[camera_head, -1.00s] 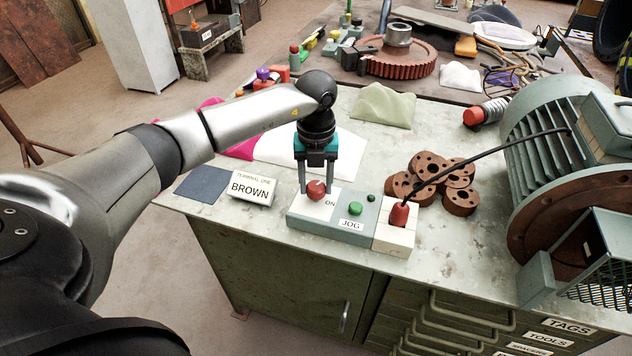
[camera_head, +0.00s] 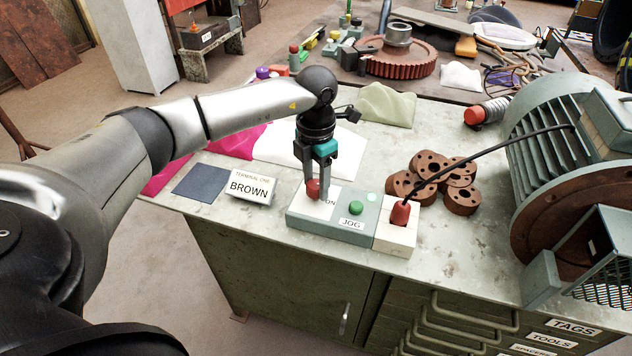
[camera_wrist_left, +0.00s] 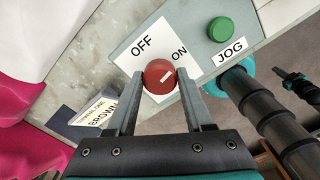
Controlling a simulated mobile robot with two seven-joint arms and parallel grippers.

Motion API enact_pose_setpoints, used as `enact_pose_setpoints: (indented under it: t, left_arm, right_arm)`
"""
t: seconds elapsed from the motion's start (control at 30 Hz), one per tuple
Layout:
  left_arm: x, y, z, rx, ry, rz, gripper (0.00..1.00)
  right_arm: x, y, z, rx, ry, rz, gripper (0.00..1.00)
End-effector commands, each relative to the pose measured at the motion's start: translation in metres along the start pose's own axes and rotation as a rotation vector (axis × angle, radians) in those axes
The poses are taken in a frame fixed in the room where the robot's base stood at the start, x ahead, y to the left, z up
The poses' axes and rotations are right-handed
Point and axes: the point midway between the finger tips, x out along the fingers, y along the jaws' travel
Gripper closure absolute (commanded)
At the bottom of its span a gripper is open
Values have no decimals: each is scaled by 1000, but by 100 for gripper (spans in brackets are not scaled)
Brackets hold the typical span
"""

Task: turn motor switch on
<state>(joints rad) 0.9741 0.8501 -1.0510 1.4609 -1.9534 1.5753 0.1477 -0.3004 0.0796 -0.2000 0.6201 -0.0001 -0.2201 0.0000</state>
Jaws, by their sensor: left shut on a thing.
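The motor switch is a red round knob (camera_head: 313,189) on a grey-green control box (camera_head: 306,226) at the front of the bench. My left gripper (camera_head: 318,192) reaches down from above and is shut on the knob. In the left wrist view, the red knob (camera_wrist_left: 158,76) sits between the two fingertips. The "OFF" word (camera_wrist_left: 142,46) stands above the knob. My right gripper is not seen.
A green JOG button (camera_head: 355,208) sits right of the knob. A red plug (camera_head: 401,214) with a black cable leads to the large motor (camera_head: 540,150). Rusty flanges (camera_head: 461,199) lie behind the box. A "BROWN" sign (camera_head: 248,187) stands to the left.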

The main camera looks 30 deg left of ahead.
Motion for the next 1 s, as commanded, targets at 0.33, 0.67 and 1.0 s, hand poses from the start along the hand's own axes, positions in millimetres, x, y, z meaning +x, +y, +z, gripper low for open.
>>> enact_pose_setpoints:
  t: [0.33,0.67,1.0]
  left_arm:
    - [-2,1,1,166,-6,2,100]
    - [-2,0,1,206,-6,1,100]
    - [-2,0,2,207,-6,1,43]
  right_arm:
    - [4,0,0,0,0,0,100]
    - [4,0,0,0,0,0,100]
    - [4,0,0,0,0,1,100]
